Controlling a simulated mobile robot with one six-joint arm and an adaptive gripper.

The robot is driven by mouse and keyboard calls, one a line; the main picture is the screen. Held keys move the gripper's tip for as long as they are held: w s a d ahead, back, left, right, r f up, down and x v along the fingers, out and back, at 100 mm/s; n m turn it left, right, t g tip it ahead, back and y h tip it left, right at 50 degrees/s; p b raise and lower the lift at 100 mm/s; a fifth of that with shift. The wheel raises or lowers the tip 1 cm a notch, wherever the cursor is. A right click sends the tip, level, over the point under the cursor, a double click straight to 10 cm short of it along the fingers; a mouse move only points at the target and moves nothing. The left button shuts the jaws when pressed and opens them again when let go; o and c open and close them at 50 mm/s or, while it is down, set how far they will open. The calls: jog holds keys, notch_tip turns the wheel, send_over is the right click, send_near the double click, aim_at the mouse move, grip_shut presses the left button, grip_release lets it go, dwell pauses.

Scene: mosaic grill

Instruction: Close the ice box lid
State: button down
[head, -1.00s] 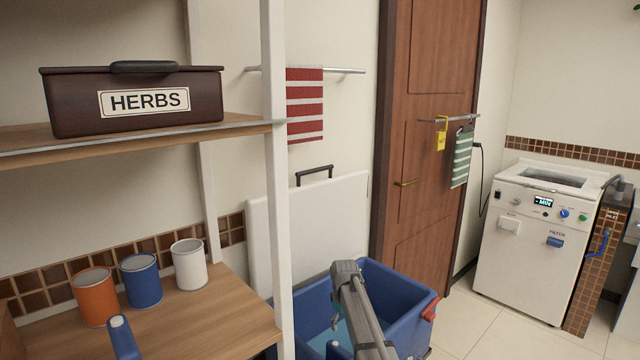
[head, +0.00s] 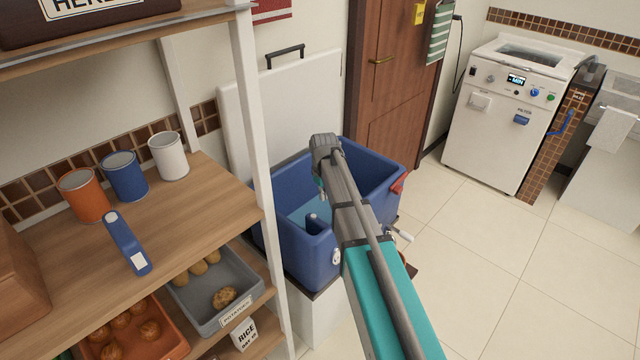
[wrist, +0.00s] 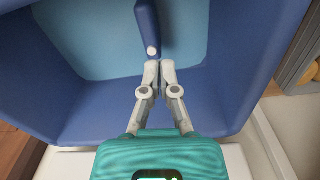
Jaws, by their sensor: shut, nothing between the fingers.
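The ice box is a blue open tub (head: 370,158) on a white stand, and it also shows in the wrist view (wrist: 45,105). Its white lid (head: 282,105) stands upright against the wall behind the tub, with a black handle (head: 285,52) on its top edge. My gripper (wrist: 160,63) is shut and empty, with its fingers pointing into the tub in the wrist view. A blue upright piece (wrist: 148,25) with a pale round end is just beyond the fingertips; I cannot tell if they touch. In the head view my arm hides part of the tub, and the fingers are hard to make out.
A wooden shelf unit (head: 215,190) with a white post stands left of the tub. A brown door (head: 395,105) is behind. The tiled floor (head: 470,260) at right is clear.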

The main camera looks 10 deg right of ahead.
jog(key=s+d+r+m+p, duration=0.1)
jog(key=s+r+m+p, duration=0.4)
jog(key=s+r+p, duration=1.8)
notch_tip(320, 180, up, 2)
jog(key=shift+s+m, duration=0.15)
jog(key=shift+m, duration=0.25)
